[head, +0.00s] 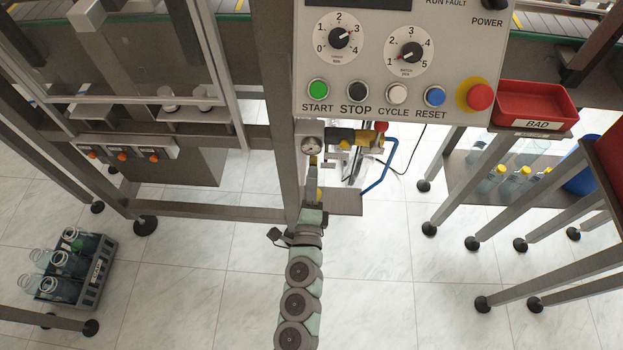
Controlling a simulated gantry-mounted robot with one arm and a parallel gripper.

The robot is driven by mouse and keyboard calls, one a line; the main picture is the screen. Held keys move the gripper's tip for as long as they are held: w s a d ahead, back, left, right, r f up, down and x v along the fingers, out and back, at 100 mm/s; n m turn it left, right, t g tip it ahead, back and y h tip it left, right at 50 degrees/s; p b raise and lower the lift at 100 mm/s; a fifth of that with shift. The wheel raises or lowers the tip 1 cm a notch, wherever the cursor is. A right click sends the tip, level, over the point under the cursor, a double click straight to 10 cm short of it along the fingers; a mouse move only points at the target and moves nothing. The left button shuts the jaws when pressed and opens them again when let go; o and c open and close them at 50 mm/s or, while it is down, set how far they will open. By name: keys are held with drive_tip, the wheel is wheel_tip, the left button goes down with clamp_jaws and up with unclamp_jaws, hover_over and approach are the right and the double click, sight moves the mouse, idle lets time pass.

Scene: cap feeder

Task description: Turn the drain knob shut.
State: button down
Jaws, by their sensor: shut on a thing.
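My gripper (313,178) reaches up from the bottom of the head view to the air unit beside the frame post, under the control panel. It is small and seen from behind, and its jaws are shut at the lower part of the unit, where the drain knob is. The knob itself is hidden by the gripper, so its turn angle cannot be told. The air unit shows a round gauge (312,147), a yellow and black valve body (346,137) and a red knob (381,127).
A blue hose (383,168) and a black cable hang right of the unit. A grey plate (345,203) lies close to my gripper. The control panel (375,60) overhangs above. A frame post (276,100) stands close left. A bottle crate (92,285) stands on the floor.

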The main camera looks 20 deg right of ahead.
drive_tip(key=c, duration=1.2)
unclamp_jaws()
drive_tip(key=shift+c, duration=0.2)
drive_tip(key=p+v, duration=0.2)
drive_tip(key=v, duration=0.8)
drive_tip(key=shift+s+a, duration=0.25)
drive_tip(key=shift+s, duration=0.1)
